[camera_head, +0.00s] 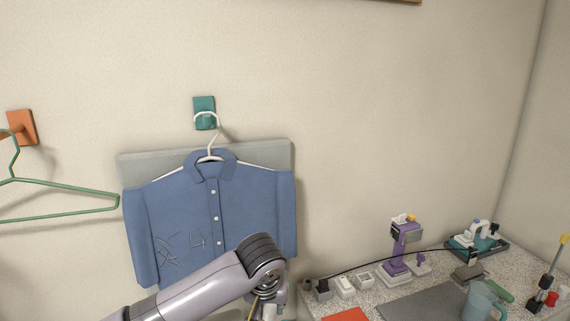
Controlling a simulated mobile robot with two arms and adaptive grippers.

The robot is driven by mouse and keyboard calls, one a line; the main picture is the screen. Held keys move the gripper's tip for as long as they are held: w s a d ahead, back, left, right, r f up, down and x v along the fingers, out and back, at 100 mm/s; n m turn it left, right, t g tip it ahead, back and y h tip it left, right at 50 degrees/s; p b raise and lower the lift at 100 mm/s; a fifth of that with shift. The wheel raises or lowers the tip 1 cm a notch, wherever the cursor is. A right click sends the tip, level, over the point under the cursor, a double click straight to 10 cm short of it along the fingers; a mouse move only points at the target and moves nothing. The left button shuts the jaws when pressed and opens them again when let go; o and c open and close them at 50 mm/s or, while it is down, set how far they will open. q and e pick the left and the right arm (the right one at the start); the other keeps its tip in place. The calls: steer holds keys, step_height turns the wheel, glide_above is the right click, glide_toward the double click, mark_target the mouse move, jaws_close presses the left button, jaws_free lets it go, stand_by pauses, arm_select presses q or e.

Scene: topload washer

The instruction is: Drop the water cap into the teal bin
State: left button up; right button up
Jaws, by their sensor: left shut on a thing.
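My left arm comes in from the lower left and bends down at a dark ringed joint. My left gripper (262,310) is at the bottom edge, mostly cut off below the joint. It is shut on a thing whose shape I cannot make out. I cannot pick out the water cap. No teal bin shows clearly. A translucent teal mug-like vessel (480,302) stands at the lower right, well apart from my gripper. My right gripper is not in view.
A blue shirt (215,205) hangs from a teal wall hook (204,112) behind my arm. A green hanger (60,183) is at the left. The counter (440,278) holds a purple device (398,255), a teal iron (482,238) and several small items. The wall at upper right is clear.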

arm_select(q)
steer(key=d, duration=0.1)
steer(key=w+d+r, duration=0.1)
steer(key=d+p, duration=0.1)
steer(key=shift+w+r, duration=0.2)
steer(key=shift+w, duration=0.1)
steer(key=shift+w+d, duration=0.1)
steer(key=shift+d, duration=0.2)
step_height(320, 180, down, 5)
steer(key=b, duration=0.6)
steer(key=shift+f, duration=0.2)
steer(key=shift+f+b, duration=0.25)
steer(key=shift+b, duration=0.2)
steer(key=shift+w+f, duration=0.1)
steer(key=shift+f, duration=0.05)
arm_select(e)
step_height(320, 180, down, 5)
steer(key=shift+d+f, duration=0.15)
arm_select(q)
steer(key=o, duration=0.7)
steer(key=shift+o, duration=0.6)
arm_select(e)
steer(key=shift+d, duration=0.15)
